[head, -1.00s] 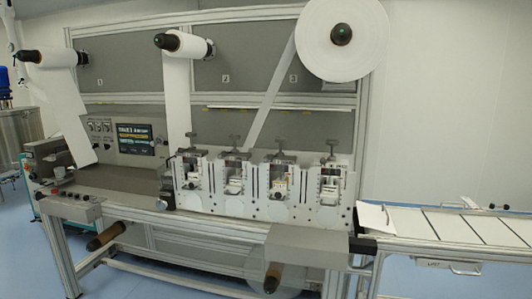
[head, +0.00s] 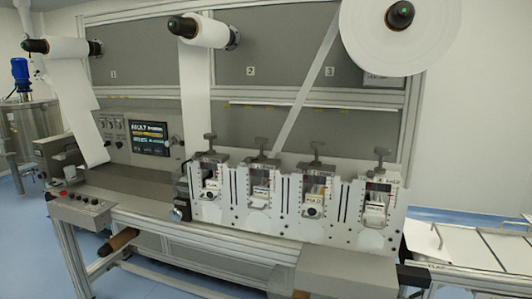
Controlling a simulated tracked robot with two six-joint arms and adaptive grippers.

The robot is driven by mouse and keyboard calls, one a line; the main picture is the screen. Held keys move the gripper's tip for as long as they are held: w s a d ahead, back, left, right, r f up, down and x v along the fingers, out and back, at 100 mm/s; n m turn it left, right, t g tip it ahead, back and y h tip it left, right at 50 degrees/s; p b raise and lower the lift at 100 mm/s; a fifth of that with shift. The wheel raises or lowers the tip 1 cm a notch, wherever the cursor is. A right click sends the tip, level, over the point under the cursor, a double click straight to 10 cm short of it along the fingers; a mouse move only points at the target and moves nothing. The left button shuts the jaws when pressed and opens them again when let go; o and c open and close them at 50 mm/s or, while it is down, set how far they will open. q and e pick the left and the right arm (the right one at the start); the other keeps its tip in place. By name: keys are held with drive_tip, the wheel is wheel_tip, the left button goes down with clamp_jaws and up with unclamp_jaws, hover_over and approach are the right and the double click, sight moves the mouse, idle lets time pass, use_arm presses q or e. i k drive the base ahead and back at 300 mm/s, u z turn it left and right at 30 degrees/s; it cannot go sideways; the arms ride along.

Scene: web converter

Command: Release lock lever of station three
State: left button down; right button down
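A row of several white die stations (head: 296,205) stands on the front of the web converter. Each has a dark T-shaped handle on top and a small white-and-black unit in its window. Counted from the left, the third station (head: 314,196) has its T-handle (head: 318,146) upright above a grey block. A small white part with a dark round knob (head: 313,210) shows in its window. I cannot tell which part is the lock lever or how it is set. Neither of my grippers is in view.
The panel behind carries numbers 1, 2 and 3, with white rolls (head: 400,35) on spindles. A screen (head: 149,138) and a button box (head: 79,209) are at left. A grey box (head: 355,273) juts out below the stations; a conveyor (head: 480,243) is at right.

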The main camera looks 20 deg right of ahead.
sight(305, 167)
drive_tip(key=i, duration=0.95)
drive_tip(key=z, duration=0.55)
